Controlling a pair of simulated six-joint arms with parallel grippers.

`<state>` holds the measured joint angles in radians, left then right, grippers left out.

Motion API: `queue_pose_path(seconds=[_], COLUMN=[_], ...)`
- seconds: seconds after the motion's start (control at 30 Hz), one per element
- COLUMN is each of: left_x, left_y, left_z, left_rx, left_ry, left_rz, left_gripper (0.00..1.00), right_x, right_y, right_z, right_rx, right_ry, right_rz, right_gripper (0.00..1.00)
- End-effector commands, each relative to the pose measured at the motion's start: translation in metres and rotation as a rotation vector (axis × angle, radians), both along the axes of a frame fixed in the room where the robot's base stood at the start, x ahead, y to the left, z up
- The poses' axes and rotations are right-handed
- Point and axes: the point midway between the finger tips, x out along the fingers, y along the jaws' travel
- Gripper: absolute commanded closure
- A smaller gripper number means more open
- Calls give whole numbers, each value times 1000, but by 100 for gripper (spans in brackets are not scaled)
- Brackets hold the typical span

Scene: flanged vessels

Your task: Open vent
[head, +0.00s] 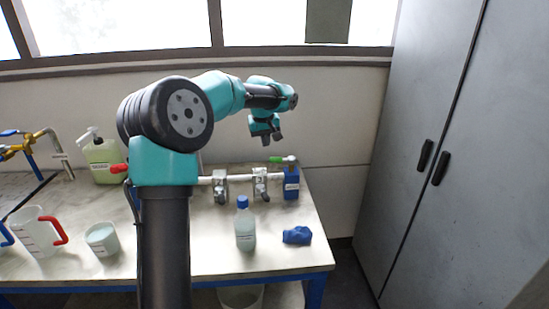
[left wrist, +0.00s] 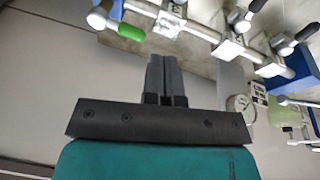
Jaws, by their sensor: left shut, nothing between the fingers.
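A white pipe (head: 235,179) runs along the back of the table. A valve with a green lever (head: 280,159) stands at its right end, above a blue block (head: 291,184). The green lever (left wrist: 131,32) also shows at the upper left of the left wrist view. A red handle (head: 120,169) shows at the left, beside my arm. I cannot read which valve is labelled as the vent. My left gripper (head: 267,136) is above and behind the green lever, apart from it. Its fingers (left wrist: 165,62) are together and empty. My right gripper is not in view.
A beaker (head: 102,239), a red-handled jug (head: 38,235) and a pump bottle (head: 101,158) stand at the left. A grey cabinet (head: 430,110) rises at the right.

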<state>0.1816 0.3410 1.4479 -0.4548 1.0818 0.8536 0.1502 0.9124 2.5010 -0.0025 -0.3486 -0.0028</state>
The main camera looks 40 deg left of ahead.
Motion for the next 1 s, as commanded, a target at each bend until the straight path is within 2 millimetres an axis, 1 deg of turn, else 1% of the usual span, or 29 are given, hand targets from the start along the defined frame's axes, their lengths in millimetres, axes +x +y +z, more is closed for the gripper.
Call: queue_pose_path(seconds=[0.03, 0.1, 0.2, 0.63, 0.77, 0.87, 1.0], left_x=[8, 16, 21, 22, 24, 26, 31], left_y=[-11, -21, -27, -27, -25, -23, -19], left_z=[0, 1, 2, -1, -11, -23, -44], left_rx=[36, 77, 109, 112, 111, 111, 111], left_ry=[10, 22, 31, 34, 36, 36, 36], left_rz=[-86, -181, -250, -259, -258, -258, -257], left_gripper=[100, 100, 100, 100, 100, 100, 100], right_x=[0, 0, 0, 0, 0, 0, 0], right_y=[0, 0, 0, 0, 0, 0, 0], right_z=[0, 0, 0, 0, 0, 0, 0], right_rx=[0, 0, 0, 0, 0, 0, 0], right_ry=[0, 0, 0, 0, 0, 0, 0], right_rz=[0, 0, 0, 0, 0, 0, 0], right_gripper=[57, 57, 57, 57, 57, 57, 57])
